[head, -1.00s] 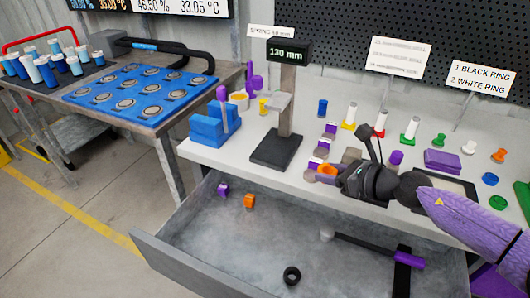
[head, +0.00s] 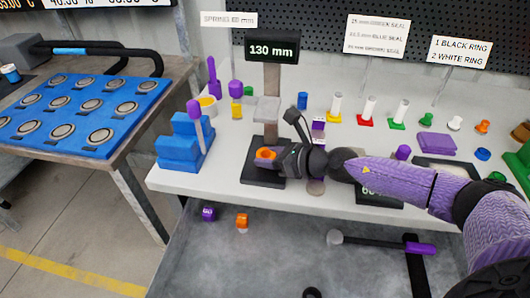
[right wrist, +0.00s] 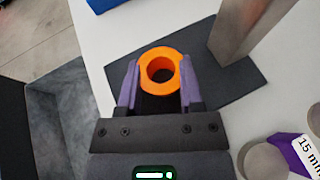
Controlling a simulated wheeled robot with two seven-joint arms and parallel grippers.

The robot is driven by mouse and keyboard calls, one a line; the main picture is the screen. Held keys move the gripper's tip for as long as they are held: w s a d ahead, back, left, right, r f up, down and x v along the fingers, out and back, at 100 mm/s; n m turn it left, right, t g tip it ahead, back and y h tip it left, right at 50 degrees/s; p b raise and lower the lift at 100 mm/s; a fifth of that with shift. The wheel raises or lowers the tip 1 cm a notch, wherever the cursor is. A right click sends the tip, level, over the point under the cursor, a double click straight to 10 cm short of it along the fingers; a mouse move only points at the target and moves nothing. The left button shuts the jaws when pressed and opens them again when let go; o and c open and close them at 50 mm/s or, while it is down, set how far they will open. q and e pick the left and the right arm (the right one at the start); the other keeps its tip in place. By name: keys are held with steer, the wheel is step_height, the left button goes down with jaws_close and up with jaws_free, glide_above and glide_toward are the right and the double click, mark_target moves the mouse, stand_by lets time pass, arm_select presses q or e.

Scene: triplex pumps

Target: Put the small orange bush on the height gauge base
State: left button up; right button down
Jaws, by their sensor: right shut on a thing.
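The orange bush (head: 264,154) is held between the fingers of my right gripper (head: 267,159), over the dark height gauge base (head: 262,176). In the right wrist view the orange bush (right wrist: 161,70) is an upright ring with its hole facing the camera, between the two purple fingers of the gripper (right wrist: 160,84). The dark base plate (right wrist: 215,88) lies below and around it there. I cannot tell whether the bush touches the base. The gauge's post (head: 271,90) rises behind, with a display reading 130 mm. My left gripper is not in view.
A blue stepped block (head: 184,146) stands left of the gauge. Posts on coloured bases and small parts stand to the right. An open drawer (head: 290,250) below holds a purple piece (head: 208,214), another orange piece (head: 242,221) and a hammer-like tool (head: 385,243).

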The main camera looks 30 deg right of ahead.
steer(key=shift+w+d+f, duration=0.1)
steer(key=shift+c, duration=2)
jaws_free()
steer(key=shift+o, duration=0.8)
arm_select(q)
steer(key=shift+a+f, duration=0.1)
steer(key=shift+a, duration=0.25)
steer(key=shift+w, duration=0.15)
